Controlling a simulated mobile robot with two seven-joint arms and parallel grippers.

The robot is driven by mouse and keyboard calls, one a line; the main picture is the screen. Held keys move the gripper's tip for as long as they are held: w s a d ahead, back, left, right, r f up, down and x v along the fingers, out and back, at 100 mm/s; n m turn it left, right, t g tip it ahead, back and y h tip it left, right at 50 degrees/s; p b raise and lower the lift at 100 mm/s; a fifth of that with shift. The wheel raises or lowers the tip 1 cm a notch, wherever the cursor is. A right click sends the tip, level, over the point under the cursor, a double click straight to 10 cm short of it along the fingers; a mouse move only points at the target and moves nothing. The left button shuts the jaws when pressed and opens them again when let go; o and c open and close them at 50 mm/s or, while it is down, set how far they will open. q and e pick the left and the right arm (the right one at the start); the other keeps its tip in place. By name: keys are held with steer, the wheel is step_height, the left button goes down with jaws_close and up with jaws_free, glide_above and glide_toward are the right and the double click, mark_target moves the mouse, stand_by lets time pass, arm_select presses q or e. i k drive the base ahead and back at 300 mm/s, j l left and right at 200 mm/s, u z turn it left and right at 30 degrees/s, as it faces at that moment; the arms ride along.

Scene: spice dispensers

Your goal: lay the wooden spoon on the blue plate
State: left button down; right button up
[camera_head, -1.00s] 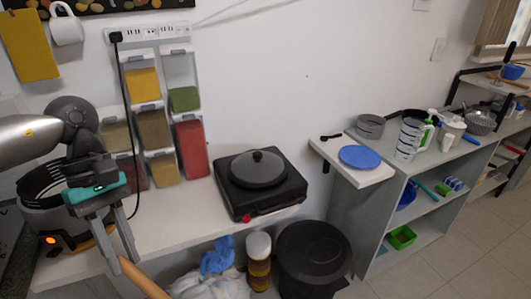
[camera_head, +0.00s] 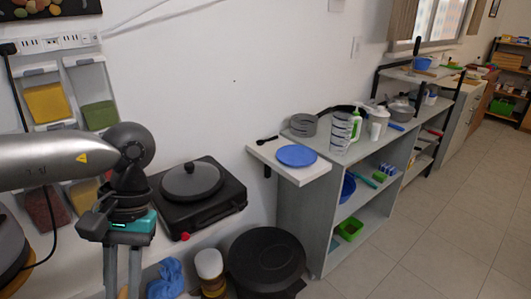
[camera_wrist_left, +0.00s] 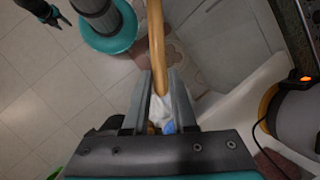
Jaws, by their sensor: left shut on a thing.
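The blue plate (camera_head: 296,155) lies flat and empty on a small white shelf, right of centre in the head view. My left gripper (camera_head: 123,275) hangs at the lower left of the head view, well left of the plate. In the left wrist view the left gripper (camera_wrist_left: 166,95) is shut on the wooden spoon's handle (camera_wrist_left: 156,45), which runs away between the fingers. The spoon's far end is out of view.
A black hot plate (camera_head: 198,205) with a lidded pan stands left of the white shelf (camera_head: 317,170). A black bin (camera_head: 266,260) is below. A grey shelf unit (camera_head: 305,220) with cups and pots adjoins on the right. Open tiled floor (camera_head: 430,220) lies at the right.

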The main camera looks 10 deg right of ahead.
mark_target(297, 154)
steer(key=i+l+z, duration=0.75)
steer(key=i+l, duration=0.6)
steer(key=i, duration=0.15)
